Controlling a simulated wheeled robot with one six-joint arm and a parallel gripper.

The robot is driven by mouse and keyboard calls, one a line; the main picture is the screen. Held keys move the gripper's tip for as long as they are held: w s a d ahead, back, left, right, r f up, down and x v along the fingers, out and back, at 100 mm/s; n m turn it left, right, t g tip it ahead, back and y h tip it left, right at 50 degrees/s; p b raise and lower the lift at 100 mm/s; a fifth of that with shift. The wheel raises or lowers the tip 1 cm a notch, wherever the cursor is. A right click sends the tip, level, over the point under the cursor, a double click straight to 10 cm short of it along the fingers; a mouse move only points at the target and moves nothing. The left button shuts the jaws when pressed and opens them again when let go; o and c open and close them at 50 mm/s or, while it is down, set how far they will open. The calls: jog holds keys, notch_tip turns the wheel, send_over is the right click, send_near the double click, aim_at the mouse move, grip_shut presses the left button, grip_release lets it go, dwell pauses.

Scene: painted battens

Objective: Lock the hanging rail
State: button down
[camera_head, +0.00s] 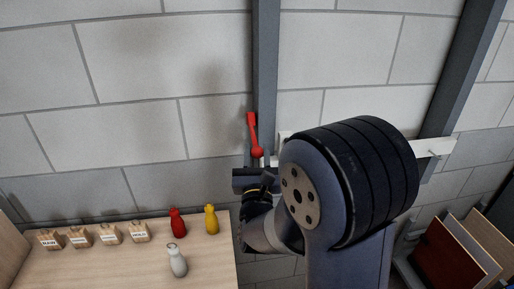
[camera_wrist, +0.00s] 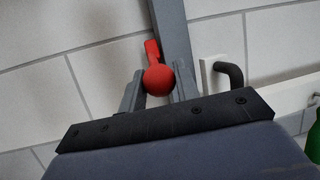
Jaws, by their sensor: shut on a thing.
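A red lever (camera_head: 252,133) sits on a grey upright post (camera_head: 265,60), with its ball knob at the lower end. In the wrist view the knob (camera_wrist: 158,80) lies between the two grey fingers of my gripper (camera_wrist: 158,88), which is shut on it. In the head view my gripper (camera_head: 258,166) is just below the lever, partly hidden by my arm. The white hanging rail (camera_head: 431,147) runs level across the posts; my arm hides its middle. In the wrist view the rail (camera_wrist: 275,94) carries a dark hook (camera_wrist: 232,73).
A wooden table (camera_head: 120,265) at lower left holds several labelled bags, a red bottle (camera_head: 177,222), a yellow bottle (camera_head: 211,219) and a grey bottle (camera_head: 177,261). Boards (camera_head: 445,262) stand at lower right. A green thing (camera_wrist: 313,146) shows at the wrist view's right edge.

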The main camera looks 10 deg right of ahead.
jog(key=shift+w+f+t, duration=0.15)
jog(key=shift+f+t, duration=0.2)
jog(key=shift+t, duration=0.05)
dwell(0.4)
jog(key=c, duration=1.1)
grip_release()
jog(key=v, duration=1.2)
jog(key=shift+w, duration=0.15)
